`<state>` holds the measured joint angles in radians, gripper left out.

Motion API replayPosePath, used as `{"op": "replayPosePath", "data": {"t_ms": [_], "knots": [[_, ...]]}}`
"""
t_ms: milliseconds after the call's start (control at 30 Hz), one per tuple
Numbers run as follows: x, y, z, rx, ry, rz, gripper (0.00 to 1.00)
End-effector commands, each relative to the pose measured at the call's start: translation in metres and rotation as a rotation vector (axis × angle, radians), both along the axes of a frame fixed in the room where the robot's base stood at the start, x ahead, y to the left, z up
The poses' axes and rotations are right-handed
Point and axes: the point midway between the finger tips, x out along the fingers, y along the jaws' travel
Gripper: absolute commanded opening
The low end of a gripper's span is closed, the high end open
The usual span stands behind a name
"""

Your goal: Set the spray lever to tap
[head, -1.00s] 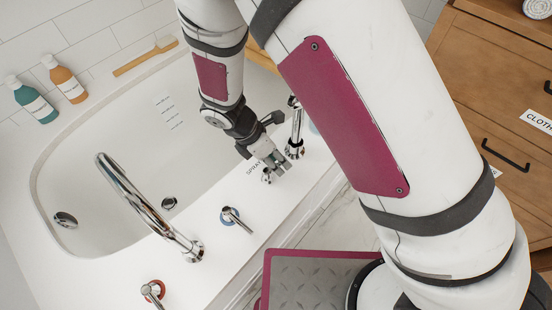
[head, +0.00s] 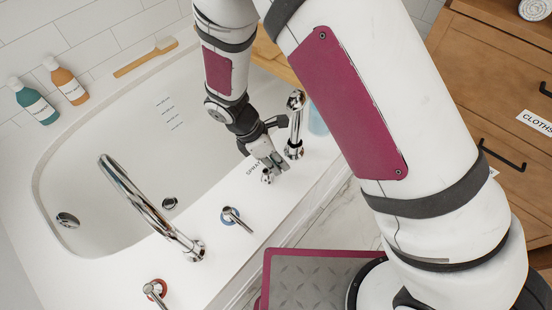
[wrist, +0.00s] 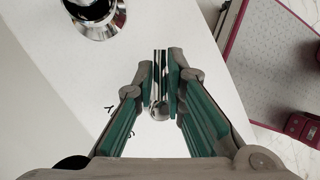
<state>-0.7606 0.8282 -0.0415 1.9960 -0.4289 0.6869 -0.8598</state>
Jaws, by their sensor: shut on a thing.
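The spray lever is a small chrome lever on the white tub deck beside the lettering "SPRAY" (head: 254,169). In the head view its base (head: 267,178) shows just below my gripper (head: 276,165), which hides most of it. In the wrist view the chrome lever (wrist: 159,66) lies between the green-padded fingers of my gripper (wrist: 160,82), with its round end (wrist: 159,111) nearer the palm. My gripper is shut on the lever. The "tap" marking cannot be made out.
The chrome hand spray (head: 295,125) stands close behind my gripper. The curved spout (head: 145,208), blue-ringed handle (head: 235,218) and red-ringed handle (head: 156,290) stand along the deck. The white tub (head: 120,140) is open to the left.

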Motion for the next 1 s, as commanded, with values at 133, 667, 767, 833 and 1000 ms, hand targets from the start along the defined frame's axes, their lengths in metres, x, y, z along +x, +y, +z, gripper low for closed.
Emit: {"op": "replayPosePath", "data": {"t_ms": [133, 667, 767, 833, 1000], "knots": [[-0.004, -0.003, 0.001, 0.000, 0.002, -0.140, 0.00], [-0.019, -0.005, 0.001, 0.000, 0.001, -0.642, 0.00], [-0.022, -0.004, 0.001, 0.000, 0.001, -0.728, 0.00], [-0.024, -0.004, 0.001, 0.001, 0.002, -0.785, 0.00], [-0.027, -0.003, 0.001, 0.000, 0.001, -0.902, 0.00]]}}
